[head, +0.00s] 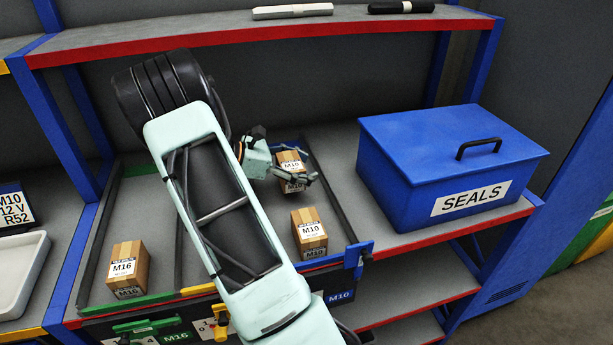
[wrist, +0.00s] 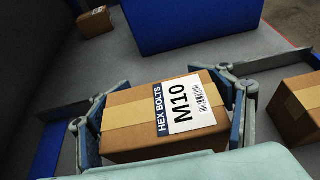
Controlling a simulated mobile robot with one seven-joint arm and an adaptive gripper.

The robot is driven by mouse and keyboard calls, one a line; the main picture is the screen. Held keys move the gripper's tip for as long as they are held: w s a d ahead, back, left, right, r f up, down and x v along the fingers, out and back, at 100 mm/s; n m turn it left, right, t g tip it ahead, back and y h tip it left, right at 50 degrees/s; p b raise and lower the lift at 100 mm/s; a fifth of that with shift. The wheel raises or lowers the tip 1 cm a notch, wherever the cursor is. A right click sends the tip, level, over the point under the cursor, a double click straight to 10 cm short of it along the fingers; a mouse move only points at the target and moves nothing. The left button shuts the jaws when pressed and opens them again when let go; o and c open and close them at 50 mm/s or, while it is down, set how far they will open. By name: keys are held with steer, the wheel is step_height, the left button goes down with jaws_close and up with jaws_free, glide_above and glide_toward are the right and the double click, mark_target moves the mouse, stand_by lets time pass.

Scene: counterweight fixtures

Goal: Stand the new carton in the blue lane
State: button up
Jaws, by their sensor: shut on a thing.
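My gripper (head: 289,178) is shut on a brown carton (head: 291,162) labelled M10. In the wrist view the gripper (wrist: 165,125) has a finger pad on each side of this carton (wrist: 140,112), and its label reads HEX BOLTS M10. The held carton is over the back part of the blue lane (head: 335,246), behind another M10 carton (head: 309,230) standing near the lane's front. I cannot tell whether the held carton touches the lane floor. That front carton also shows at the right of the wrist view (wrist: 298,108). My arm hides the lane's left side.
A blue SEALS box (head: 440,160) stands right of the lane's dark rail (head: 333,200). An M16 carton (head: 128,268) stands in the green lane at left. Another carton (wrist: 95,21) shows at the wrist view's top left. An upper shelf (head: 220,33) runs above.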

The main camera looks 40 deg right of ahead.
steer(key=shift+w+d+f, duration=0.15)
steer(key=shift+w+f, duration=0.05)
steer(key=shift+f, duration=0.05)
step_height(320, 180, down, 3)
steer(key=shift+w+f, duration=0.1)
steer(key=shift+f, duration=0.05)
steer(key=o, duration=1.9)
steer(key=b+v, duration=0.1)
steer(key=v, duration=1.1)
